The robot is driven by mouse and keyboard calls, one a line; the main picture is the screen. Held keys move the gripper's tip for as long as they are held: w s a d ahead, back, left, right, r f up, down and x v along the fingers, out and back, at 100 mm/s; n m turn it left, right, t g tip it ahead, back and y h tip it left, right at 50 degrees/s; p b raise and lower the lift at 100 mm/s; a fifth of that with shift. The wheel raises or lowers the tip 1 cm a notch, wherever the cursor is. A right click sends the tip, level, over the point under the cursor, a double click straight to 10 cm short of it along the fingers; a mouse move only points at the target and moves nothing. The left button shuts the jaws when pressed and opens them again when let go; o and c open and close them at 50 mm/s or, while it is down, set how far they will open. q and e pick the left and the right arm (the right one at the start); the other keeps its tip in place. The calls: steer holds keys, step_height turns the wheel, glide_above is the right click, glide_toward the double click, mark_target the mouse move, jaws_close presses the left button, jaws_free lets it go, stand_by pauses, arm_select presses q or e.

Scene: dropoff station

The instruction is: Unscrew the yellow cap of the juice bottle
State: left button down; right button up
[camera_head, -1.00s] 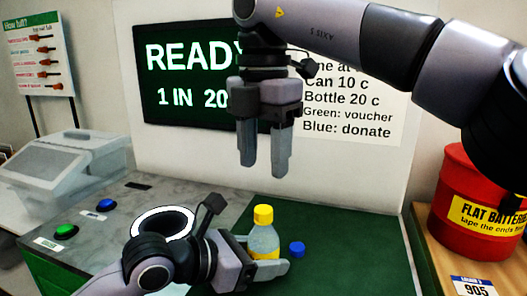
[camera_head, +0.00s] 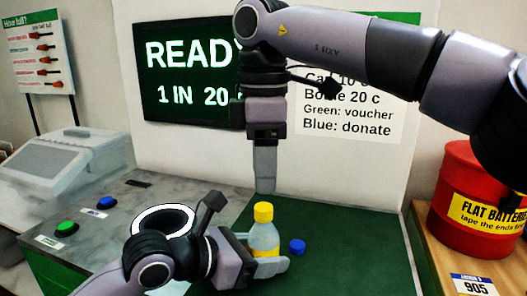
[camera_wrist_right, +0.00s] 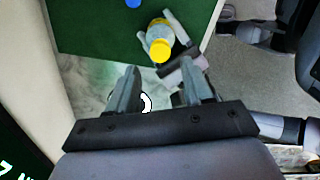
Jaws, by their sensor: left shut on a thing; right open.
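The juice bottle (camera_head: 264,238) is clear with a yellow label and stands upright on the green mat (camera_head: 345,250). Its yellow cap (camera_head: 263,212) is on top; the cap also shows in the right wrist view (camera_wrist_right: 160,53). My left gripper (camera_head: 268,264) is shut on the bottle's lower body. My right gripper (camera_head: 265,170) points down above the bottle, with clear space between its fingertips and the cap. In the right wrist view its two fingers (camera_wrist_right: 158,85) are apart and empty, and the cap lies beyond the fingertips.
A loose blue cap (camera_head: 297,246) lies on the mat right of the bottle. A ring-shaped white-rimmed opening (camera_head: 163,222) and green (camera_head: 66,229) and blue (camera_head: 106,202) buttons are on the left. A red battery bin (camera_head: 468,205) stands at the right. The screen wall (camera_head: 220,150) rises behind.

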mark_target(264, 207)
steer(key=shift+f, duration=2.8)
jaws_close()
